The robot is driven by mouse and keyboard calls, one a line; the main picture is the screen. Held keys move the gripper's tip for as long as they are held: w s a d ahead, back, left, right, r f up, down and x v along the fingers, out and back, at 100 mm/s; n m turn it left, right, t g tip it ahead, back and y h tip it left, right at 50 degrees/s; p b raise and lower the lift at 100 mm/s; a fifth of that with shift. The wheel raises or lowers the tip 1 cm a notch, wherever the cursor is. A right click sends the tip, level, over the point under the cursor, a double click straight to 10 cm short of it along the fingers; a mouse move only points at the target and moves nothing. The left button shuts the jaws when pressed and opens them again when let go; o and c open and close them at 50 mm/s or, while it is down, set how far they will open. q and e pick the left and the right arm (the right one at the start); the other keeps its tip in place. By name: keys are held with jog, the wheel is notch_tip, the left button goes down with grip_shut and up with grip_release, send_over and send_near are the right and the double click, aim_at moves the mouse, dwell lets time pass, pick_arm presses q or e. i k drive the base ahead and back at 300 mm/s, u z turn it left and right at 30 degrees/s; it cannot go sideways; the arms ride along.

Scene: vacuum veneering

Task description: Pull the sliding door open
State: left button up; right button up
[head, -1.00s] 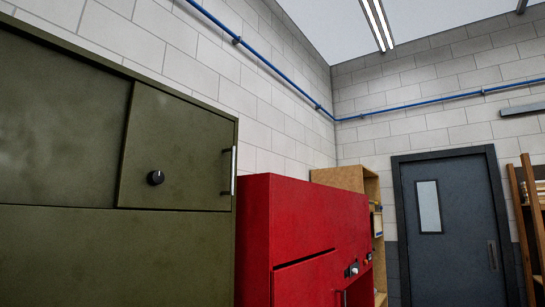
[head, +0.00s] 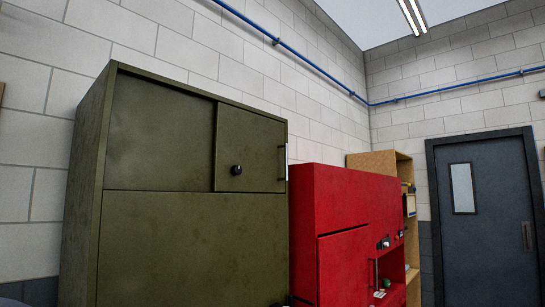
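The olive green cabinet (head: 190,235) stands against the left wall. Across its top are a plain panel (head: 160,130) at the left and a smaller door panel (head: 250,150) at the right that overlaps it. The smaller panel carries a round black knob (head: 236,170) near its left edge and a dark vertical handle (head: 282,162) near its right edge. The panel appears to be at the right end of the opening, with no visible gap into the cabinet. Neither of my grippers is in view.
A red cabinet (head: 345,200) stands right of the green one, with an open niche holding small items. A wooden shelf unit (head: 372,162) is behind it. A grey door (head: 487,215) with a small window is at the far right. A blue pipe (head: 320,72) runs along the walls.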

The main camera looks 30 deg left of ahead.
aim_at(254, 142)
jog(key=u, duration=0.6)
jog(key=i, duration=0.6)
jog(key=u, duration=0.55)
jog(key=i, duration=0.8)
jog(key=z, duration=0.25)
